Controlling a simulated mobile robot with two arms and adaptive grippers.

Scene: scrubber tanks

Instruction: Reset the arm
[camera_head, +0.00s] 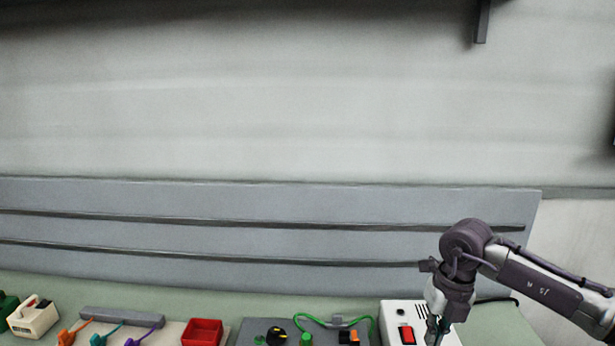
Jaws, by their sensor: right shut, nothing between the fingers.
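My right arm comes in from the right edge and bends down at its wrist. My right gripper (436,329) points downward at the bottom edge, in front of the white box (393,311) with a red switch (407,335). Its fingers are shut and nothing shows between them; the tips are close to the picture's bottom edge. Whether it touches the box cannot be told. My left gripper and left arm are not in view.
A red tray (203,331), a grey panel with a black knob (277,335) and green cable (321,323), colored clips (104,335) and a cream box (34,317) line the bench. A grey slotted backboard (250,241) stands behind.

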